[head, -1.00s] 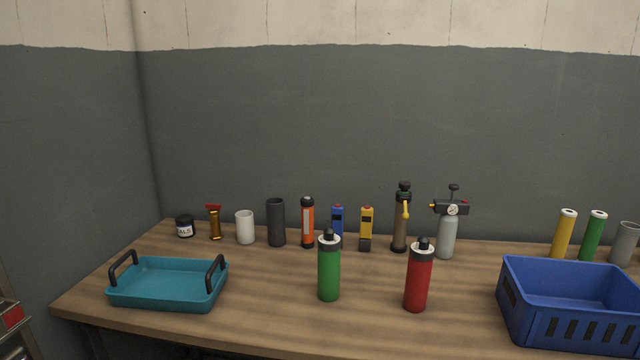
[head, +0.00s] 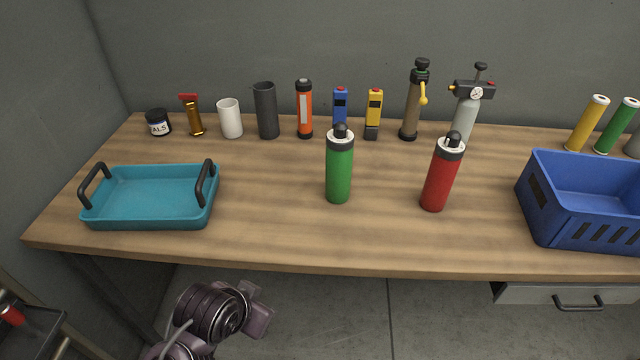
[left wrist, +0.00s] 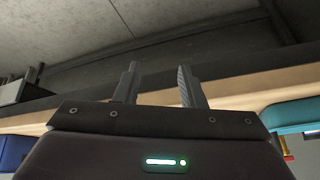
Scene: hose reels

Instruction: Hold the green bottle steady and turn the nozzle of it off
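The green bottle (head: 339,170) stands upright near the middle of the wooden table (head: 270,215). Its dark nozzle (head: 341,133) sits on top, above a pale and grey collar. The nozzle is too small to tell how it is turned. My left gripper (left wrist: 160,80) shows in the left wrist view with its two fingers apart and nothing between them. It is beside or below the table's edge, away from the bottle. Neither gripper shows in the head view; only part of my arm shows below the table at lower left.
A red bottle (head: 439,178) stands right of the green one. A teal tray (head: 150,222) is at left, a blue crate (head: 540,205) at right. Several items, including an orange flashlight (head: 304,112) and a gauge canister (head: 466,118), line the back. The front middle of the table is clear.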

